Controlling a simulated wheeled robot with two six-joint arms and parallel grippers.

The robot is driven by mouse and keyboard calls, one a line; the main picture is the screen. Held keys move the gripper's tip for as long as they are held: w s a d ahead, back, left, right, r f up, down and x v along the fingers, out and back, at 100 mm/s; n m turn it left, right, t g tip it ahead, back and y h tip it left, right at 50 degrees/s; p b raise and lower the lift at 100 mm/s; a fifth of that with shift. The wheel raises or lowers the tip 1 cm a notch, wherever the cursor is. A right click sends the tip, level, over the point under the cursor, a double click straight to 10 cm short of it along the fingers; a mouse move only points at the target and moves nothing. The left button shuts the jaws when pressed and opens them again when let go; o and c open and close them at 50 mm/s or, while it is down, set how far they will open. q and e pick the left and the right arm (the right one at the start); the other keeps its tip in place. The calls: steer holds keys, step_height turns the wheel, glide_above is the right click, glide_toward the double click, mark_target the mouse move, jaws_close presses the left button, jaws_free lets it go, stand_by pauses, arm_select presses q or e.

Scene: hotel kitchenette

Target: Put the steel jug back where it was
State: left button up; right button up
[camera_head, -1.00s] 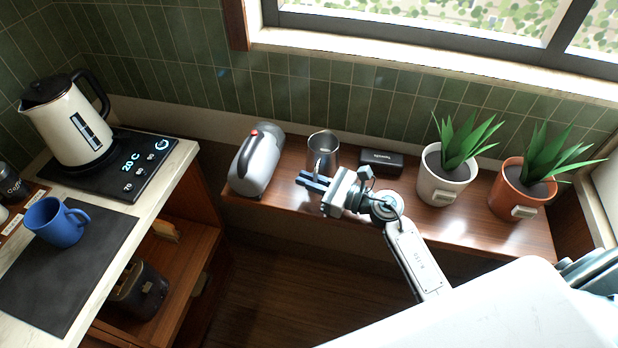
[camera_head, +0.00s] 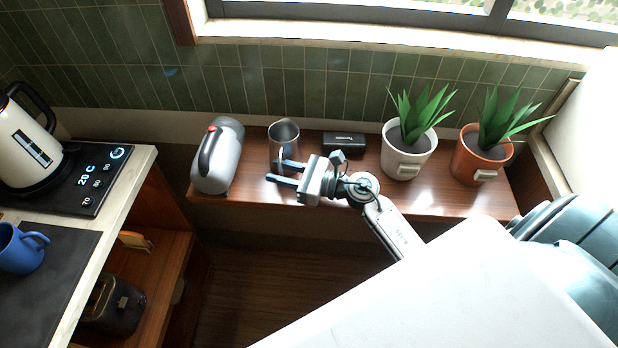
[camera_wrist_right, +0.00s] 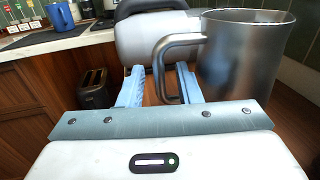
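The steel jug (camera_head: 284,137) stands upright on the wooden ledge (camera_head: 330,198) under the window, between a grey rounded appliance and a small black box. Its handle points toward me. My right gripper (camera_head: 280,171) is at the handle side of the jug, its two fingers apart. In the right wrist view the jug (camera_wrist_right: 243,60) fills the right side, and its handle reaches down between the open fingers of the gripper (camera_wrist_right: 160,85). A gap shows beside the handle, so the fingers do not appear closed on it. My left gripper is not in view.
The grey appliance (camera_head: 219,160) is close left of the jug. The black box (camera_head: 344,142), white-potted plant (camera_head: 404,160) and terracotta-potted plant (camera_head: 478,165) are to the right. A counter at left holds a kettle (camera_head: 28,140) and blue mug (camera_head: 18,250).

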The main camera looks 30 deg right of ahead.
steer(key=b+v, duration=0.3)
steer(key=v, duration=0.5)
steer(key=shift+f, duration=0.15)
steer(key=shift+b+v, duration=0.5)
steer(key=shift+v, duration=0.5)
